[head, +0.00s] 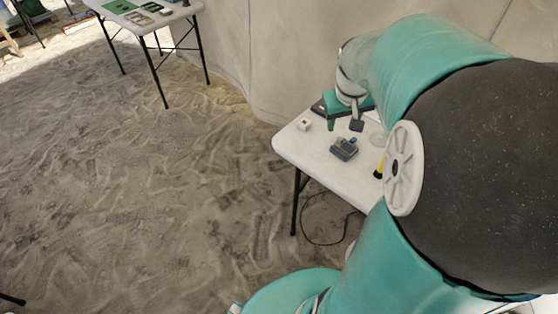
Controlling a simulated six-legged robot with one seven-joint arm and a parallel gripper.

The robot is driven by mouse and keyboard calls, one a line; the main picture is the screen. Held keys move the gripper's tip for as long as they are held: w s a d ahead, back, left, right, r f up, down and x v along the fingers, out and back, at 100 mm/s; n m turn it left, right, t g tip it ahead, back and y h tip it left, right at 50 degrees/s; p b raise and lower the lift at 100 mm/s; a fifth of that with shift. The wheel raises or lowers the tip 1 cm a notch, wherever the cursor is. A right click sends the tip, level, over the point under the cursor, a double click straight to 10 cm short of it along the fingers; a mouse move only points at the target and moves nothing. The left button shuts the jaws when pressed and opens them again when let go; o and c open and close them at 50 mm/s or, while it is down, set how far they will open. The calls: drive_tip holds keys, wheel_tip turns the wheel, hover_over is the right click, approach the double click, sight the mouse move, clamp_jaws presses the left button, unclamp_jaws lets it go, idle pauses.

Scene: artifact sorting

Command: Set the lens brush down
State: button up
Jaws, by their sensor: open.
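My gripper (343,126) is over the far end of the white table (287,145), with its fingers apart and nothing visible between them. A small black and yellow item (378,170), which looks like the lens brush, is at the table's right side in the picture, apart from the fingers. My arm partly hides it, so I cannot tell how it lies or be sure what it is.
A blue-grey device (343,149) sits on the table just in front of my gripper. A small white block (304,125) is near the left corner. A cable (318,240) lies on the sand below. Another table (150,22) with flat items stands far left.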

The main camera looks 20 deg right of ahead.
drive_tip(key=s+a+r+t, duration=0.1)
drive_tip(key=s+a+r, duration=0.1)
drive_tip(key=a, duration=0.5)
drive_tip(key=s+a+r+n+t+y, duration=0.1)
drive_tip(key=s+a+r, duration=0.1)
drive_tip(key=s+a, duration=0.3)
drive_tip(key=s+a+r+n+t+y, duration=0.1)
drive_tip(key=s+a+r, duration=0.1)
drive_tip(key=a, duration=0.8)
drive_tip(key=shift+s+r, duration=0.2)
drive_tip(key=shift+s, duration=0.45)
drive_tip(key=shift+a, duration=0.1)
drive_tip(key=shift+c, duration=1.2)
drive_tip(key=shift+w+a, duration=0.1)
drive_tip(key=shift+w, duration=0.05)
